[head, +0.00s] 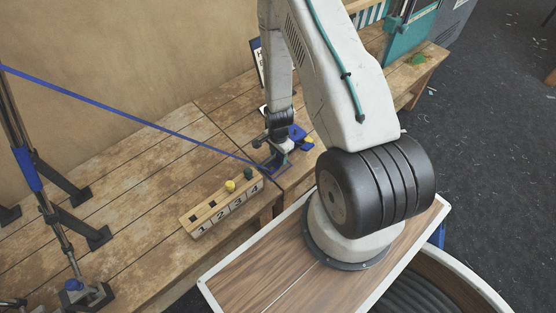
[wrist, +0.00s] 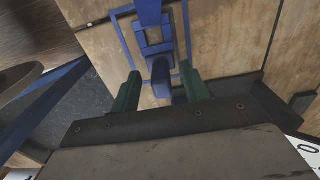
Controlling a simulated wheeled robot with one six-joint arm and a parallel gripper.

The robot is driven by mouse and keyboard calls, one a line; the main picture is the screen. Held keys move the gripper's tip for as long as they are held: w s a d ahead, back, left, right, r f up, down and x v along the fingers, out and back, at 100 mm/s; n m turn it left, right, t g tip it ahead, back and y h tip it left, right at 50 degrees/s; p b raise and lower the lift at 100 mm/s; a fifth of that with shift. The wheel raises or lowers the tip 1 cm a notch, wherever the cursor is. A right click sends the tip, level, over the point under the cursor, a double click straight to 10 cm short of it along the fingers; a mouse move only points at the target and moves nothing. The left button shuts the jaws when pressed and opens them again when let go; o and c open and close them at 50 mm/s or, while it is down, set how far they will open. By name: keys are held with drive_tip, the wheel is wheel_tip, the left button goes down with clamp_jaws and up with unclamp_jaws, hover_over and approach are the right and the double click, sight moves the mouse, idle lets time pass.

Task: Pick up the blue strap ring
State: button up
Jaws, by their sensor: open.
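In the wrist view, the blue strap ring (wrist: 160,72) shows as a rounded blue piece between my two green fingers. It appears joined to a blue buckle-like frame and strap (wrist: 150,14) above it. My gripper (wrist: 161,80) is open, with one finger on each side of the blue piece; I cannot see contact. The ring cannot be made out clearly there.
The worn wooden bench (head: 120,215) carries a numbered block (head: 222,207) with a yellow and a green peg, just left of my gripper. A dark stand (head: 50,195) is at left.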

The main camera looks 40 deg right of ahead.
drive_tip(key=shift+f, duration=0.95)
clamp_jaws()
drive_tip(key=shift+r, duration=0.1)
wheel_tip(320, 180, up, 10)
drive_tip(key=shift+f, duration=0.1)
